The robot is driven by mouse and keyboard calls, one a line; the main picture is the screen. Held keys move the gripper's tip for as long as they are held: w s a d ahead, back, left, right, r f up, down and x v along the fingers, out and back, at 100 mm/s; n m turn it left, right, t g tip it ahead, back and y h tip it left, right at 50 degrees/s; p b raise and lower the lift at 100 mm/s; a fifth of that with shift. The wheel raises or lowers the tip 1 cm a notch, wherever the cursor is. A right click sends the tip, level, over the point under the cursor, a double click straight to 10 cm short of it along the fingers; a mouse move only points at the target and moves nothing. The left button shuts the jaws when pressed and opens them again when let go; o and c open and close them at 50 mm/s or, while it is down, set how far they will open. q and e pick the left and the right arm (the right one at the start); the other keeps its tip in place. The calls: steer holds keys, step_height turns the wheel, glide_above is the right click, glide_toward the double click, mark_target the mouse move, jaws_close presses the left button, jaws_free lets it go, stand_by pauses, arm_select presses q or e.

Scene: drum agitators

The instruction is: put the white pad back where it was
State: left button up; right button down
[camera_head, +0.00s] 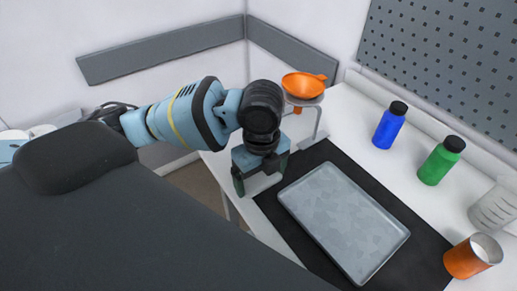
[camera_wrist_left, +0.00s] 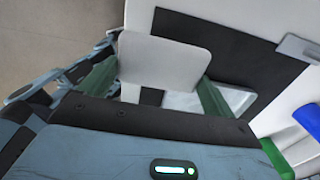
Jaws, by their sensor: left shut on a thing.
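My left gripper (camera_head: 260,178) is over the near-left end of the white table, beside the black mat. In the left wrist view, the white pad (camera_wrist_left: 163,60) is a flat square with rounded corners, held between the green fingers of my left gripper (camera_wrist_left: 155,85). The gripper is shut on it. In the head view I cannot clearly tell the pad from the white table behind the gripper. My right gripper is not in view.
A grey metal tray (camera_head: 345,222) lies on the black mat (camera_head: 420,240). An orange funnel (camera_head: 303,85) sits on a stand (camera_head: 312,120) behind the gripper. A blue bottle (camera_head: 389,127), a green bottle (camera_head: 441,162), a clear beaker (camera_head: 494,208) and an orange cup (camera_head: 466,262) stand along the right.

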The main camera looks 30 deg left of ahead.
arm_select(q)
steer(key=w+a, duration=0.2)
steer(key=w, duration=0.1)
steer(key=w+a+f, duration=0.1)
steer(key=w+a, duration=0.2)
steer(key=w, duration=0.1)
steer(key=w+a, duration=0.2)
steer(key=w, duration=0.1)
steer(key=shift+w+a+f+b, duration=0.15)
steer(key=shift+w+b, duration=0.05)
steer(key=shift+b, duration=0.2)
steer(key=shift+f, duration=1.75)
steer(key=shift+f, duration=0.15)
steer(key=o, duration=0.6)
step_height(320, 180, up, 12)
steer(key=shift+r+p, duration=0.15)
steer(key=shift+p, duration=0.25)
